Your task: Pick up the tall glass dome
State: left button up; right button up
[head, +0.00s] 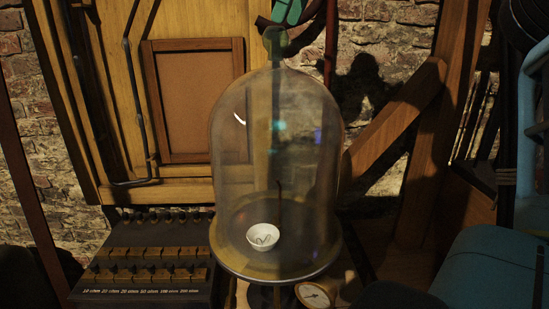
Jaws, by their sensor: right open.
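The tall glass dome (232,150) stands upright in the middle of the head view, with a rounded top and a glass knob. Its lower rim rests on a round base (275,278). A small white bowl (263,236) and a thin dark upright rod show through the glass. My right gripper (388,295) is a dark shape at the bottom edge, right of the dome's base and apart from the glass. It is open; its fingers are dark and partly cut off by the frame. My left gripper is not in view.
A dark resistance box (143,291) with rows of brass blocks stands to the left. A round dial (316,294) lies just right of the base. Green and dark red straps (287,12) hang behind the knob. A wooden brace (397,120) slants at the right.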

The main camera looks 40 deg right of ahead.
aim_at(275, 41)
jog(key=shift+w+f, duration=0.3)
jog(key=shift+f, duration=0.1)
jog(key=shift+a+f, duration=0.2)
jog(key=shift+f, duration=0.2)
jog(key=shift+x, duration=2.1)
jog(key=shift+w+a, duration=0.1)
grip_shut()
jog(key=shift+r, duration=0.1)
